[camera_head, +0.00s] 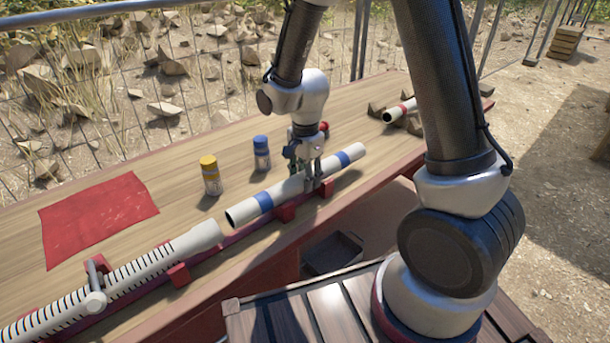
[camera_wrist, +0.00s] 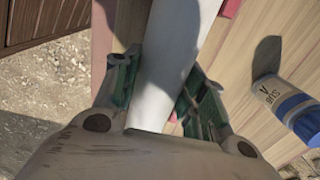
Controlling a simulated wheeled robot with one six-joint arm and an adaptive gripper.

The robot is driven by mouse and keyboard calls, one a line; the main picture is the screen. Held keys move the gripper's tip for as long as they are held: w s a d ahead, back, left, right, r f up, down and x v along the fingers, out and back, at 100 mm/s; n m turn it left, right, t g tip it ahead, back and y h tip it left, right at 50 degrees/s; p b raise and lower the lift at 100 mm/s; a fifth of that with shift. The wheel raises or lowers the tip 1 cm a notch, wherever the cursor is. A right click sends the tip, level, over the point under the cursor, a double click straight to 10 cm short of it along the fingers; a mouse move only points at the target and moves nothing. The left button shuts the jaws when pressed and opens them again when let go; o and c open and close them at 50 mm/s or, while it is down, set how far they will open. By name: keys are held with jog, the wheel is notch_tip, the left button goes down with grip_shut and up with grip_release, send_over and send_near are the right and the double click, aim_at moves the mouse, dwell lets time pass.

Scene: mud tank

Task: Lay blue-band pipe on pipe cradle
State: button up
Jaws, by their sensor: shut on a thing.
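The white blue-band pipe (camera_head: 285,192) has two blue bands and an open dark left end. My gripper (camera_head: 313,183) is shut on its middle, right of the left band. In the wrist view the pipe's white body (camera_wrist: 175,60) runs between the fingers of my gripper (camera_wrist: 157,95). The pipe cradle, a red rail with red blocks (camera_head: 285,213), runs along the table's front edge directly beneath the pipe. The pipe lies roughly along the cradle; whether it touches the blocks I cannot tell. Its left end is close to, but apart from, the black-striped pipe.
The black-striped white pipe (camera_head: 140,273) lies on the cradle's left part, with a grey clamp (camera_head: 95,285) on it. A yellow-capped bottle (camera_head: 211,176) and blue-capped bottle (camera_head: 262,154) stand behind the held pipe. A red cloth (camera_head: 95,215) lies left; a red-band pipe (camera_head: 398,111) lies right.

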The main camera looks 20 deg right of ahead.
jog(key=shift+f, duration=0.15)
jog(key=o, duration=1.3)
notch_tip(320, 180, up, 12)
jog(key=s+d+r+n+t, duration=0.1)
jog(key=s+d+r+n, duration=0.3)
jog(key=s+d, duration=0.1)
jog(key=s+d+r+n+t, duration=0.1)
jog(key=s+d+r+n, duration=0.3)
jog(key=s, duration=0.4)
jog(key=s+d+r+n+t, duration=0.2)
jog(key=s+d+r+n, duration=0.3)
jog(key=s+d, duration=0.1)
jog(key=shift+s+n, duration=0.25)
jog(key=shift+n, duration=0.05)
